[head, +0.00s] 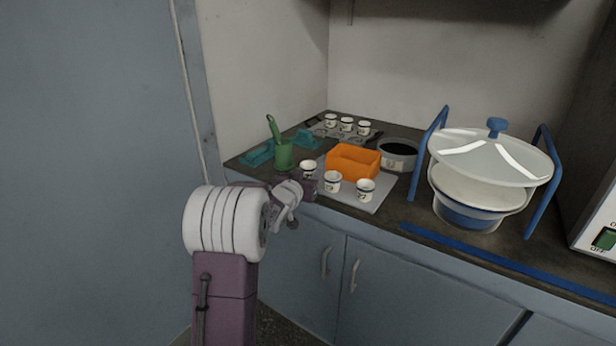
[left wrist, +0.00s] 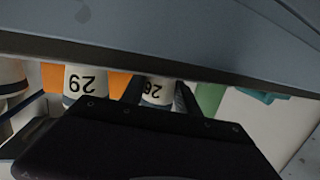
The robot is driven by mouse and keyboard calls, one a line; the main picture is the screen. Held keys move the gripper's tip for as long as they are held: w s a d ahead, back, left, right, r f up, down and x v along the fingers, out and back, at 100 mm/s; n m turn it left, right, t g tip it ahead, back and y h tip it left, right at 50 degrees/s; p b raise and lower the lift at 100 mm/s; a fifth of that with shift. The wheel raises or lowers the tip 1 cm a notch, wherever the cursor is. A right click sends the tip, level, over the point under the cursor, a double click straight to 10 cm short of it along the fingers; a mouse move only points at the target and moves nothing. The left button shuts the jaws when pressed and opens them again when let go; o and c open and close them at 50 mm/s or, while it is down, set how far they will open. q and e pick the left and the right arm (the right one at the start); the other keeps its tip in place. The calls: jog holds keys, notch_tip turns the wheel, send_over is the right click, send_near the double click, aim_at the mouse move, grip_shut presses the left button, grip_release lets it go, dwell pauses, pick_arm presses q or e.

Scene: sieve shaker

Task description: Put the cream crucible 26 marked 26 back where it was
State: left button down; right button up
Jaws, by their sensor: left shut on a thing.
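My left gripper (head: 306,183) is at the front left corner of the grey tray (head: 378,202). It is shut on the cream crucible 26 (head: 308,167), which has a dark rim band. In the left wrist view this crucible (left wrist: 157,91) shows upside down between the two fingers, its number partly hidden. I cannot tell whether its base touches the tray. Two similar crucibles stand to its right, a middle one (head: 332,182) and a right one (head: 366,190). The crucible beside it in the wrist view (left wrist: 84,84) bears another number. My right gripper is not in view.
An orange box (head: 354,161) stands behind the front crucibles. A green pot (head: 284,156) with a green tool and a teal cloth (head: 258,155) are at left. Three crucibles stand on a rear rack (head: 328,132). A dark-filled bowl (head: 398,153) and a lidded sieve shaker (head: 480,190) are right.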

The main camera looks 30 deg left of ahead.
pick_arm(q)
jog(key=shift+f, duration=0.35)
jog(key=c, duration=0.9)
grip_release()
jog(key=shift+f, duration=0.1)
jog(key=shift+r, duration=0.3)
jog(key=shift+s+d+r, duration=0.1)
jog(key=shift+s, duration=0.2)
jog(key=p+v, duration=0.2)
jog(key=v, duration=0.9)
jog(key=shift+s, duration=0.2)
